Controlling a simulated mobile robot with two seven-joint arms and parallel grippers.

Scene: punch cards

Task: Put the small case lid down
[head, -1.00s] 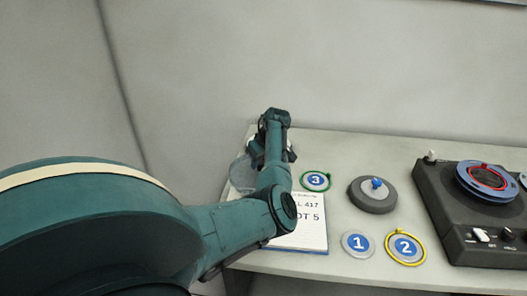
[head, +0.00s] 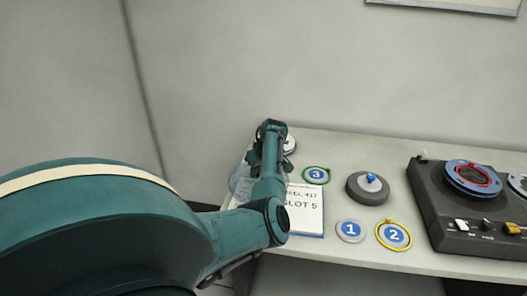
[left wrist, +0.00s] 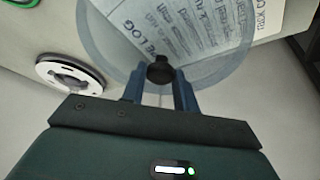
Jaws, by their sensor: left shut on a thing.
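The small case lid (left wrist: 215,70) is a clear, bluish round disc with a black knob (left wrist: 160,70). My left gripper (left wrist: 160,78) is shut on this knob in the left wrist view. The lid lies over part of a printed log sheet (left wrist: 190,30), whose text shows through it. In the head view the lid (head: 238,184) shows at the table's left end, partly hidden by my left arm. My left gripper's fingers are hidden there. I cannot tell whether the lid touches the sheet or the table. My right gripper is not in view.
A white round reel (head: 290,145) sits behind my left wrist. Numbered discs 3 (head: 316,174), 1 (head: 351,230) and 2 (head: 394,235) lie on the table (head: 330,150), near a grey round case (head: 368,190) with a blue knob. A tape machine (head: 455,225) stands right.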

